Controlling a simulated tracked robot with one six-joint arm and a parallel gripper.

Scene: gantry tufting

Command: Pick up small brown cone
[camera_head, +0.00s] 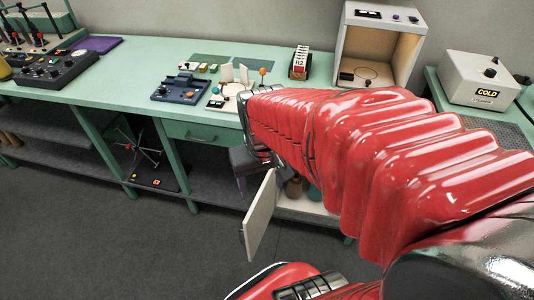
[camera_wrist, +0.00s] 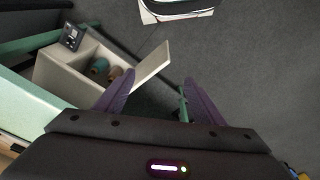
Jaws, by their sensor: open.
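Small cones stand inside an open pale cabinet (camera_wrist: 62,75) under the bench. In the wrist view a teal cone (camera_wrist: 98,67) is at its left and a small brown cone (camera_wrist: 115,72) is just right of it. The brown one also shows in the head view (camera_head: 293,187), partly hidden by my arm and the shade. A brown shape lies right beside it; I cannot tell if it is a separate cone. My gripper (camera_wrist: 159,77) is open and empty, its purple fingers spread. It is outside the cabinet, near the open door, with the cones left of its fingers.
The cabinet's white door (camera_head: 260,215) stands swung open beside my gripper; it also shows in the wrist view (camera_wrist: 152,66). The green bench (camera_head: 140,88) with several devices is above the cabinet. The grey floor (camera_head: 90,215) in front is clear.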

